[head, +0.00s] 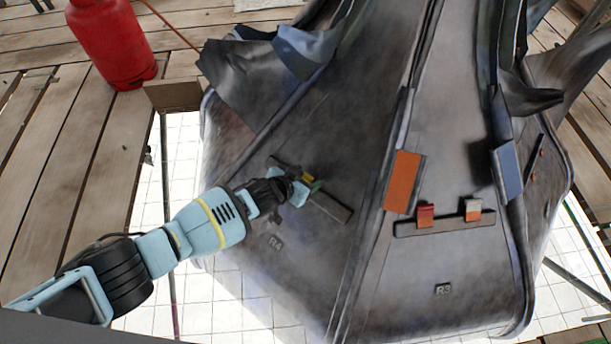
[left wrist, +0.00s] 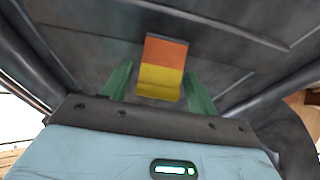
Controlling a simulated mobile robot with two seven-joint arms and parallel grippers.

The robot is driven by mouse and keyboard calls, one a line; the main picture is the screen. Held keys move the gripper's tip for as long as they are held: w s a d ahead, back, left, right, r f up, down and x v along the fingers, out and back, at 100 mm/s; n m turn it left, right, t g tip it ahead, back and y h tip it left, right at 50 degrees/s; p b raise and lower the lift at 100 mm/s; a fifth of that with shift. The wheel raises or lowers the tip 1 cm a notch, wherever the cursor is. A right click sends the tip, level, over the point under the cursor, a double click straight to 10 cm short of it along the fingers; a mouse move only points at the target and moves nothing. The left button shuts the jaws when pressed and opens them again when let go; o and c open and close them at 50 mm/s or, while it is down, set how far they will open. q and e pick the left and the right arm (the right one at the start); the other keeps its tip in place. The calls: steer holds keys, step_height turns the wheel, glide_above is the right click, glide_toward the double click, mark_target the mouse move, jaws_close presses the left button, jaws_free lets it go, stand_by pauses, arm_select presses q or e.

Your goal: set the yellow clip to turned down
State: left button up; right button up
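The yellow clip (head: 308,177) sits on a dark rail (head: 332,208) on the spire's sloping panel marked R4. In the left wrist view the clip (left wrist: 160,80) shows an orange upper part and a yellow lower part. My left gripper (head: 303,189) is at the clip and partly hides it in the head view. In the left wrist view its two green fingers (left wrist: 160,88) stand apart, one on each side of the clip, with a visible gap on both sides. My right gripper is not in view.
On the panel marked R3, a red clip (head: 425,216) and an orange and grey clip (head: 473,210) sit on another rail (head: 440,226). An orange plate (head: 404,180) is on the rib between panels. A red gas cylinder (head: 112,42) stands on wooden planks (head: 40,180) at upper left.

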arm_select(q)
steer(key=shift+s+r, duration=0.1)
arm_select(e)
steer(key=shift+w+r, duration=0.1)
arm_select(q)
steer(key=shift+s+a+r+p, duration=0.15)
steer(key=shift+s+r+p, duration=0.05)
steer(key=shift+p, duration=0.1)
steer(key=p+v, duration=0.4)
steer(key=v, duration=0.3)
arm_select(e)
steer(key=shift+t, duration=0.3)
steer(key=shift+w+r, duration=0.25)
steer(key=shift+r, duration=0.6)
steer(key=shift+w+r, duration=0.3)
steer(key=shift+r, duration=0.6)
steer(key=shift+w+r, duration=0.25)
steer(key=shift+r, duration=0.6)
